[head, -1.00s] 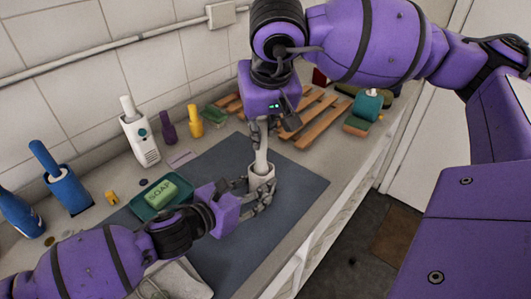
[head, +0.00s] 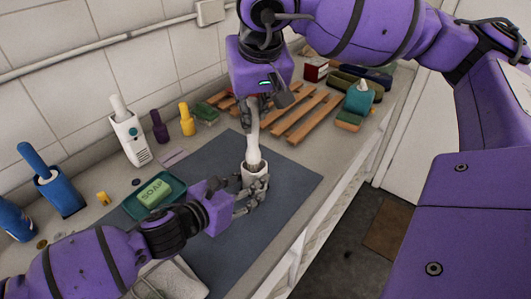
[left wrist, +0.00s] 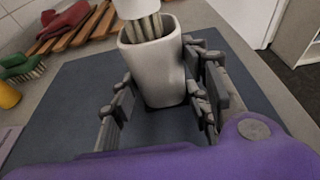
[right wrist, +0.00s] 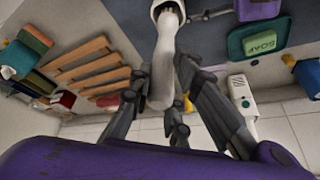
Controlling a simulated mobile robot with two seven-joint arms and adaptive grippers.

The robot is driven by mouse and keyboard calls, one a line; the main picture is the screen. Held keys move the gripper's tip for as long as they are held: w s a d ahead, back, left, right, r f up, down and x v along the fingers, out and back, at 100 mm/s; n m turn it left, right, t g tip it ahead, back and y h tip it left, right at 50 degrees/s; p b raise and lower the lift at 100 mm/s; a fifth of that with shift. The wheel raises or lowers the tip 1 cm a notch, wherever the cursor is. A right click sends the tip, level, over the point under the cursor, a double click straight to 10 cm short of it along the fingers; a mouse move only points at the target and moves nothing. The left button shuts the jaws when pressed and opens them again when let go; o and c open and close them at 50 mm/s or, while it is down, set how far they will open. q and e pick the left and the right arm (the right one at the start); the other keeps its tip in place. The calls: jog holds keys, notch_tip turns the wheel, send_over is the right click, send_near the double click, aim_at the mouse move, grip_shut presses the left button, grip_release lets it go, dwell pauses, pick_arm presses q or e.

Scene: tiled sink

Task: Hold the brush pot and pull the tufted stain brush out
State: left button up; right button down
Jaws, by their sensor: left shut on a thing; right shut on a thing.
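The white brush pot (head: 255,178) stands on the dark mat, and my left gripper (head: 250,194) is shut around its sides. In the left wrist view the pot (left wrist: 152,75) sits between my fingers with its mouth open upward. The white tufted stain brush (head: 254,148) rises above the pot, its handle in my right gripper (head: 252,104). The left wrist view shows the brush head (left wrist: 136,8) above the rim, with pale tufts reaching down into the mouth. Their lower ends are hidden. The right wrist view shows the brush handle (right wrist: 162,70) between my fingers.
A green soap dish (head: 134,207) with soap lies left of my left gripper. A white holder (head: 131,140), a blue holder (head: 66,192) and small bottles stand along the wall. A wooden rack (head: 300,118) and a teal dispenser (head: 358,98) are behind. The right part of the mat (head: 298,182) is clear.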

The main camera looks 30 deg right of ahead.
aim_at(252, 98)
dwell(0.4)
pick_arm(q)
jog(key=o, duration=1.2)
jog(key=shift+a, duration=0.1)
jog(key=v, duration=1.1)
jog(key=shift+s+a+r, duration=0.1)
jog(key=shift+a+r, duration=0.05)
jog(key=shift+a, duration=0.1)
jog(key=shift+a+r, duration=0.15)
jog(key=shift+r, duration=0.1)
pick_arm(e)
jog(key=shift+r, duration=0.3)
jog(key=shift+r+p, duration=0.8)
jog(key=shift+r, duration=0.9)
pick_arm(q)
notch_tip(252, 98, up, 3)
jog(key=shift+r, duration=0.1)
pick_arm(e)
jog(key=shift+f, duration=0.15)
